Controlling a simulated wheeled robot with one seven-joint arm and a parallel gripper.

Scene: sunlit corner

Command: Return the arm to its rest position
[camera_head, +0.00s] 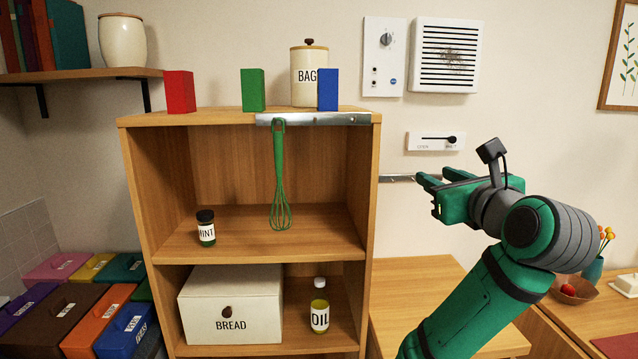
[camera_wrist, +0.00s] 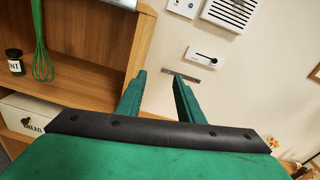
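My green arm comes up from the lower right in the head view. My gripper (camera_head: 428,183) is to the right of the wooden shelf unit (camera_head: 372,200), in front of the wall. In the wrist view my gripper (camera_wrist: 160,88) shows two green fingers spread apart with nothing between them. The fingers point toward the wall and a small metal strip (camera_wrist: 182,77). My gripper appears apart from the shelf unit, though the exact distance is unclear.
A green whisk (camera_head: 280,180) hangs from a metal rail (camera_head: 310,118) on the shelf unit. Red (camera_head: 180,92), green (camera_head: 253,90) and blue (camera_head: 327,90) blocks stand on top. A wooden counter (camera_head: 420,285) lies below my arm; a bowl (camera_head: 575,292) sits at right.

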